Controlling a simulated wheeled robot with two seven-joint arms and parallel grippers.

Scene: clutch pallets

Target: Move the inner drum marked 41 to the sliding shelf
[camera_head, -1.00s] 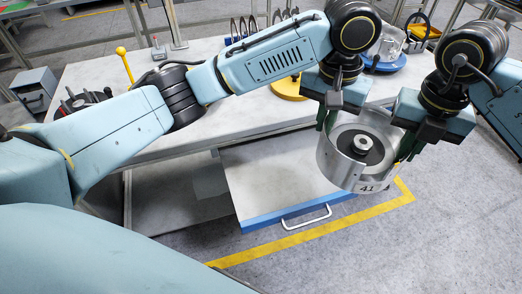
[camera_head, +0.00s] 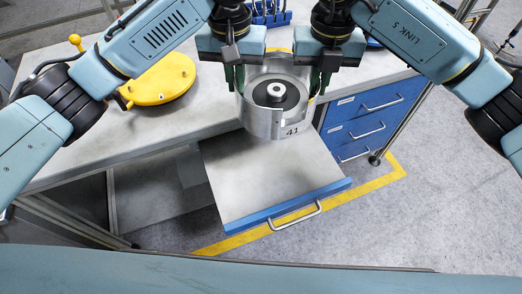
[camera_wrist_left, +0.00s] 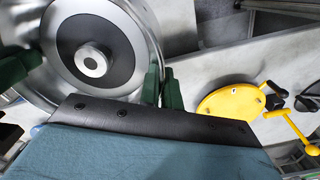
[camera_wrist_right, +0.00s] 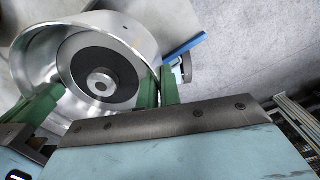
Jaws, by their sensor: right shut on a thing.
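The inner drum marked 41 (camera_head: 264,124) is a silver open cylinder with a dark inner ring and a pale hub. It is upright, above the back part of the pulled-out sliding shelf (camera_head: 262,188), with the number facing front. My left gripper (camera_head: 237,82) is at its left wall and my right gripper (camera_head: 319,84) at its right wall. In the left wrist view the green fingers (camera_wrist_left: 162,88) straddle the drum wall closely. In the right wrist view the fingers (camera_wrist_right: 158,90) are shut on the wall. The drum's underside is hidden.
The shelf's top is bare, with a blue front edge and a handle (camera_head: 295,218). A yellow round fixture (camera_head: 163,80) stands on the workbench (camera_head: 130,135) at left. Blue drawers (camera_head: 365,118) stand at right. A blue rack (camera_head: 268,14) is behind.

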